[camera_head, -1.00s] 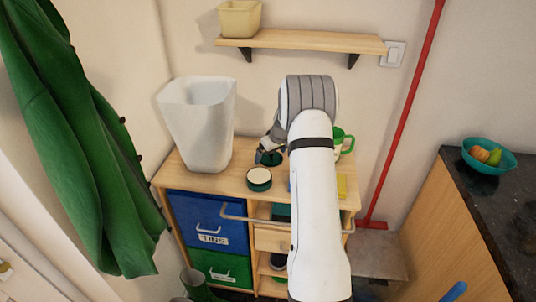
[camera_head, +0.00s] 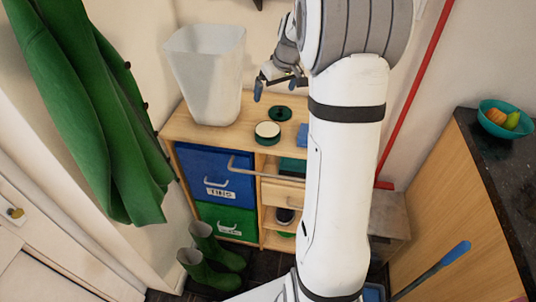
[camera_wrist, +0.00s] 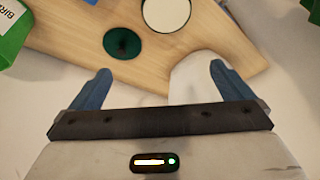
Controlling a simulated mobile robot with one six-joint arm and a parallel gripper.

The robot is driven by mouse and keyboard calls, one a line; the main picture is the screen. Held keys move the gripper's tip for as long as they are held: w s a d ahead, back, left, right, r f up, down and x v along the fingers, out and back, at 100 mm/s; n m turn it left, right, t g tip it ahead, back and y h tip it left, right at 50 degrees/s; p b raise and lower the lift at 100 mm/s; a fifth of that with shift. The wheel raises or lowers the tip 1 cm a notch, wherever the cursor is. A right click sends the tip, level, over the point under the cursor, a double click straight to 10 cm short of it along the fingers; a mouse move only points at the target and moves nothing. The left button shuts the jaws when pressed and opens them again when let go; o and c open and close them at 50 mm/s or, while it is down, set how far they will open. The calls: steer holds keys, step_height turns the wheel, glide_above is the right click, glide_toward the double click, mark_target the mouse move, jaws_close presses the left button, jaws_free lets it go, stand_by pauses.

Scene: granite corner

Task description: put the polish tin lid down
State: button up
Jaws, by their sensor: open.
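The polish tin lid (camera_head: 280,112) is a dark green disc lying flat on the wooden cabinet top, behind and right of the open tin. It also shows in the wrist view (camera_wrist: 122,43). The tin (camera_head: 267,132) is dark green with a pale cream top, and it shows at the upper edge of the wrist view (camera_wrist: 166,12). Lid and tin are apart. My gripper (camera_head: 279,86) is open and empty, raised above the lid. Its two blue fingers (camera_wrist: 160,72) have nothing gripped between them.
A tall white bin (camera_head: 208,80) stands on the cabinet's left. A blue item (camera_head: 302,135) lies right of the tin, partly behind my arm. Below are a blue drawer (camera_head: 215,175) marked TINS and a green one (camera_head: 228,221).

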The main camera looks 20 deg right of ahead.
steer(key=s+a, duration=0.5)
steer(key=s, duration=0.4)
steer(key=s+a+r+m, duration=0.1)
steer(key=s+a, duration=0.4)
steer(key=s, duration=0.5)
steer(key=s+a+r+g, duration=0.1)
steer(key=s+a, duration=0.4)
steer(key=s, duration=0.5)
steer(key=shift+s+a+m+h, duration=0.25)
steer(key=shift+a+m+h, duration=0.05)
steer(key=shift+h, duration=0.1)
steer(key=shift+c, duration=0.2)
